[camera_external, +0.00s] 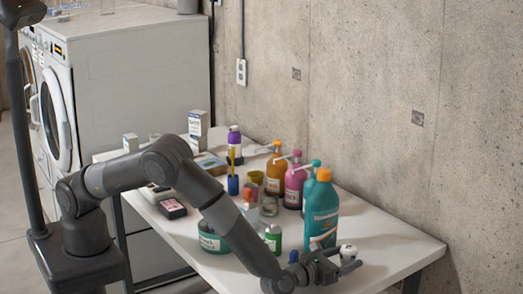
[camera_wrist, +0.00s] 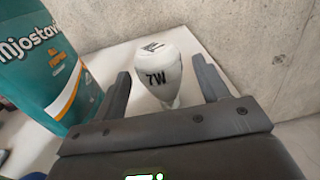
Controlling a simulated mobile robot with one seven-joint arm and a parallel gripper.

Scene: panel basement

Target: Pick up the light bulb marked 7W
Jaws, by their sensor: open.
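The light bulb marked 7W (camera_wrist: 160,77) is white with black lettering. In the wrist view it stands between the two spread fingers of my gripper (camera_wrist: 165,90), with a gap on each side. Its lower end is hidden behind the gripper body. In the external view the white bulb (camera_external: 348,252) shows at my gripper (camera_external: 337,262), near the right end of the white table (camera_external: 412,247). My gripper is open and low over the tabletop.
A large teal bottle with an orange cap (camera_external: 321,212) stands close to my gripper; it fills the left of the wrist view (camera_wrist: 45,65). Several more bottles, jars and boxes crowd the table farther back. A concrete wall (camera_external: 400,100) runs behind. The table's right end is clear.

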